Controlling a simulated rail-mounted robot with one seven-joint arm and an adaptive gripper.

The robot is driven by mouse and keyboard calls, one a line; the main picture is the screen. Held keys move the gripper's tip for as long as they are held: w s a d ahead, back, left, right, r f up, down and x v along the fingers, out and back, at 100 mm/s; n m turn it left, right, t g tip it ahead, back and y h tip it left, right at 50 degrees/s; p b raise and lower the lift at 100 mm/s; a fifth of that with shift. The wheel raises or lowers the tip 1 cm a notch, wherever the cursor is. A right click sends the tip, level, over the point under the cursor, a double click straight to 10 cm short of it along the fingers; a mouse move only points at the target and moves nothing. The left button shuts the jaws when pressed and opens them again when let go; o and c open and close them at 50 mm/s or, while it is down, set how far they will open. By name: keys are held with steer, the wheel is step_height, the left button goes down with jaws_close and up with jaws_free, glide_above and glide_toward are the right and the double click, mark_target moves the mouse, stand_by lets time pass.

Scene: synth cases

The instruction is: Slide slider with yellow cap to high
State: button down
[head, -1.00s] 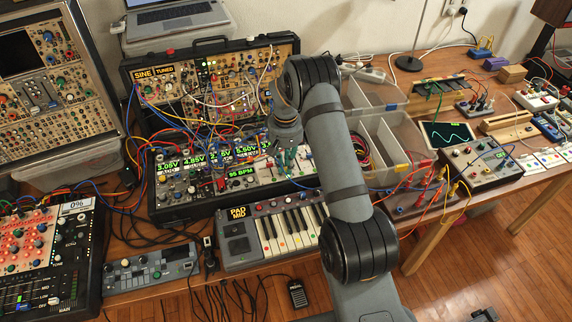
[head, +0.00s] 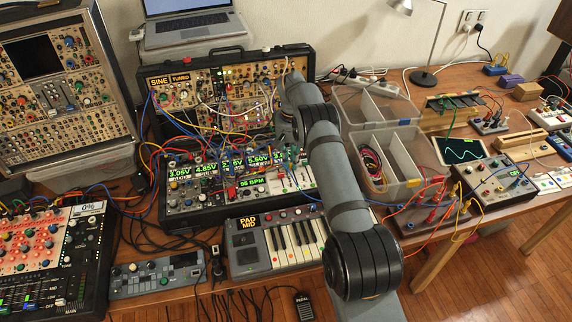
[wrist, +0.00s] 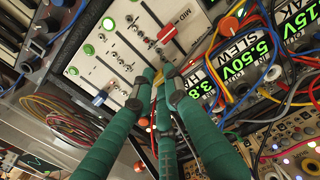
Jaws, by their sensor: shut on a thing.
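The white slider panel (wrist: 108,48) fills the upper middle of the wrist view. Its caps include green, white, red (wrist: 167,33) and blue (wrist: 100,98) ones. My gripper (wrist: 160,82) has its green fingers closed together at the panel's edge. A bit of yellow cap (wrist: 153,101) shows between and behind the fingertips; most of it is hidden by them. The slot of that slider is largely covered, so its height cannot be read. In the head view the slider panel (head: 297,181) lies beside my arm, and the fingertips are hard to make out there.
Patch cables (wrist: 245,75) and voltage displays (wrist: 264,50) crowd the right of the slider panel. A keyboard (head: 285,240) sits in front of the module case. A clear divided bin (head: 402,187) stands to the right, and a laptop (head: 190,22) behind.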

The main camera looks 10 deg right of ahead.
steer(key=shift+w+d+r, duration=0.15)
steer(key=shift+w+d, duration=0.1)
steer(key=shift+d, duration=0.05)
steer(key=c, duration=2.1)
jaws_free()
steer(key=shift+o, duration=0.9)
steer(key=shift+a, duration=0.1)
steer(key=shift+r, duration=0.15)
step_height(320, 180, up, 7)
steer(key=shift+r, duration=0.1)
